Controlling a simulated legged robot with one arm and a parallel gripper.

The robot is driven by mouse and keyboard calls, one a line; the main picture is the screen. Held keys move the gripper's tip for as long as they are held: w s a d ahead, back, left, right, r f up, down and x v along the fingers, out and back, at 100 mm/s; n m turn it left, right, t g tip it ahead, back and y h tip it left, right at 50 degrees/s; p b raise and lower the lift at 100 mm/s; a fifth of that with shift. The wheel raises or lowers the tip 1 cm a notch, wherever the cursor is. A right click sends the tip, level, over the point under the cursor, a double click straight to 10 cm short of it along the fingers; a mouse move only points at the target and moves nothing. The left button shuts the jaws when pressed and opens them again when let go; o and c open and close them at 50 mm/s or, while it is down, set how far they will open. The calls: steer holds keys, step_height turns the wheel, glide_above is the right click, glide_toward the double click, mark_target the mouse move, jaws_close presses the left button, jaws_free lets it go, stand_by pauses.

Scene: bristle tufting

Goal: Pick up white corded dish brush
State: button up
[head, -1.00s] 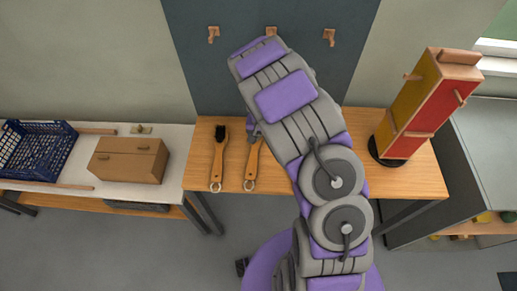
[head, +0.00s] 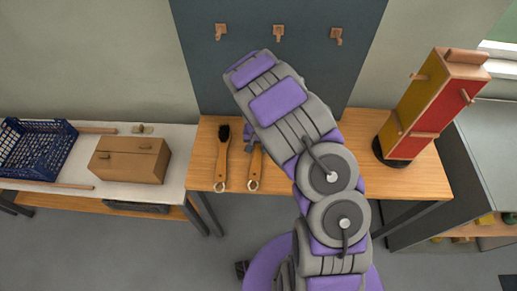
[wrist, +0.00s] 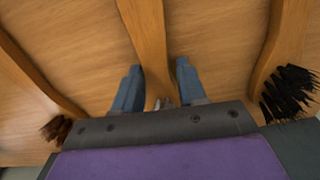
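Brushes with wooden handles lie on the wooden table (head: 355,187). The middle brush's handle (head: 254,172) shows in the head view with a ring at its near end; my arm hides its head. In the wrist view its handle (wrist: 146,40) runs between the two blue-grey fingers of my gripper (wrist: 158,66). The fingers are apart, one on each side, with gaps to the handle. A few pale bristles (wrist: 166,102) show at the gripper's edge, mostly hidden, so I cannot be sure they are white. No cord is clear.
A black-bristled brush (head: 222,160) lies beside it, also in the wrist view (wrist: 287,93). A brown-bristled brush (wrist: 56,128) lies on the other side. A red and yellow block tower (head: 425,108) stands at the right. Wooden pegs (head: 278,32) are on the wall.

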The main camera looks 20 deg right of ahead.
mark_target(258, 150)
steer(key=shift+a, duration=0.3)
steer(key=c, duration=0.3)
steer(key=shift+d, duration=0.9)
steer(key=c, duration=0.4)
steer(key=shift+a+r, duration=0.5)
steer(key=shift+a, duration=0.05)
steer(key=r, duration=0.1)
steer(key=r+p, duration=0.1)
steer(key=shift+s+r, duration=0.2)
steer(key=shift+r, duration=0.2)
steer(key=s+a, duration=0.1)
steer(key=s, duration=0.3)
steer(key=s+a+p, duration=0.1)
steer(key=s, duration=0.3)
steer(key=s+a+r, duration=0.1)
steer(key=s, duration=0.4)
steer(key=shift+a+p, duration=0.35)
steer(key=shift+p, duration=0.05)
steer(key=shift+s+r, duration=0.1)
steer(key=shift+s, duration=0.9)
